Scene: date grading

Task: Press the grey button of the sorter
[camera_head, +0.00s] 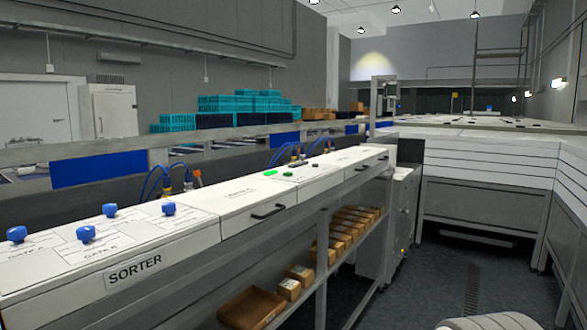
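The sorter (135,270) is a long white console running from the lower left toward the middle of the head view, with a "SORTER" label on its front edge. Several blue knobs (86,234) stand on its near top, beside printed gate labels. Farther along, a green button (270,173) lies on the top panel, with small dark round controls (314,165) near it. I cannot tell a grey button apart at this distance. My gripper is not in view; a pale ribbed part of my own body shows at the bottom right edge.
Below the console, a shelf holds several cardboard boxes (290,289) and an open brown tray (252,308). Teal crates (228,103) are stacked behind. A white slatted-sided table (480,160) stands at the right. Dark floor (440,275) between console and table is clear.

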